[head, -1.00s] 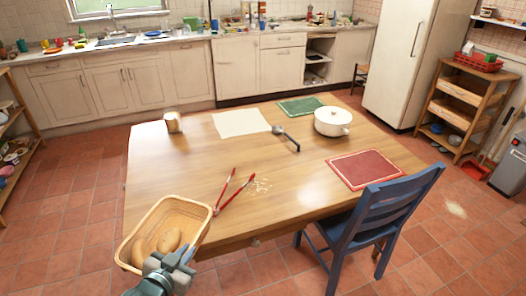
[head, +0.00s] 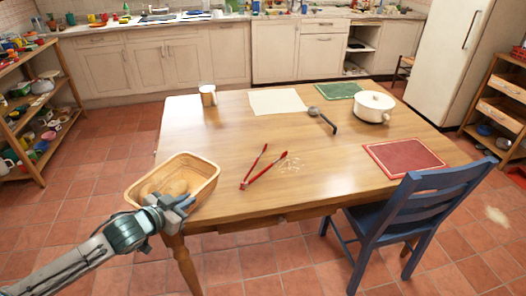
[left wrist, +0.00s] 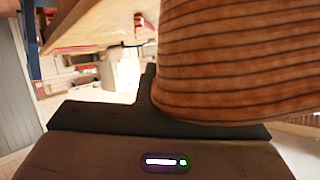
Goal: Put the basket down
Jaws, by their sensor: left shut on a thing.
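My left gripper (head: 178,203) is shut on the basket's near side. In the left wrist view the basket's ribbed brown side (left wrist: 240,60) fills the upper right, close to the gripper. My right gripper is not in view.
Red tongs (head: 262,168) lie right of the basket beside some crumbs. A blue chair (head: 425,205) stands at the front right. The table's left middle is clear.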

